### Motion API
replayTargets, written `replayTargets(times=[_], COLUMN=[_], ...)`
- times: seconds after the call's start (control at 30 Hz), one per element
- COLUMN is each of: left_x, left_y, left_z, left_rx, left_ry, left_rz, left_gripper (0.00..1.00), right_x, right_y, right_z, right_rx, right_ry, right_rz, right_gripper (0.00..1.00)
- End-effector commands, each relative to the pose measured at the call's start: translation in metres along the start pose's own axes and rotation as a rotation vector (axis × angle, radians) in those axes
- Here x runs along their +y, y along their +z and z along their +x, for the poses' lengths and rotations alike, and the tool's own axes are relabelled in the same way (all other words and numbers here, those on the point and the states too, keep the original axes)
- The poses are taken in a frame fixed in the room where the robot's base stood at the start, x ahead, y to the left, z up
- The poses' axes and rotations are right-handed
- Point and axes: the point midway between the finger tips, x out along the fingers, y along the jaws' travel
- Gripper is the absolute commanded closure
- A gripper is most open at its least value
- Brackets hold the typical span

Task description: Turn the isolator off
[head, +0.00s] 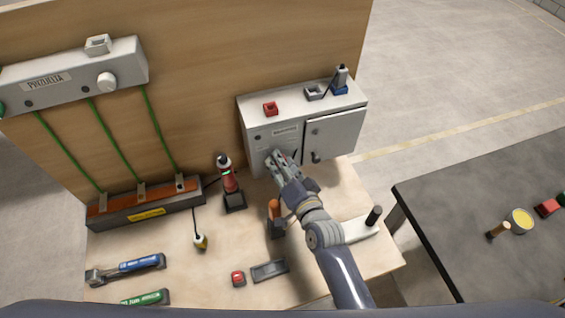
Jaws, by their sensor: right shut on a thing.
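A light grey cabinet (255,112) stands at the back of the wooden bench against the wooden board. Its left front carries a small label, and its right front has a door (334,133) with a dark latch. My right gripper (275,160) is at the lower left front of the cabinet, shut on what appears to be the isolator handle. The fingers hide most of the handle, so I cannot tell its position. My left gripper is not in view.
On the cabinet top sit a red block (270,108), a grey block (315,92) and a blue-based part (340,82). A red-and-black stand (232,188) and an orange-handled tool (274,210) are close to my right arm. A dark table (470,190) is at right.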

Motion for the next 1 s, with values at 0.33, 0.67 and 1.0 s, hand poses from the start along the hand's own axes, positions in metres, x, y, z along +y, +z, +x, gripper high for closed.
replayTargets(times=[0.33, 0.67, 1.0], left_x=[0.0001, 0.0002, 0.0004], left_y=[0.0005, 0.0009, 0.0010], left_z=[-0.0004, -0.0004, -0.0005], left_rx=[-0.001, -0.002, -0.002], left_ry=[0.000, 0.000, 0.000], left_rz=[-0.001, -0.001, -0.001], left_gripper=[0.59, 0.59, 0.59], right_x=[0.0014, 0.0021, 0.0012], right_y=[0.0034, 0.0039, 0.0023], right_z=[-0.0005, -0.0006, -0.0004], right_rx=[0.001, 0.000, 0.003], right_ry=[0.019, 0.021, 0.019], right_rz=[-0.080, -0.085, -0.084], right_gripper=[0.90, 0.90, 0.46])
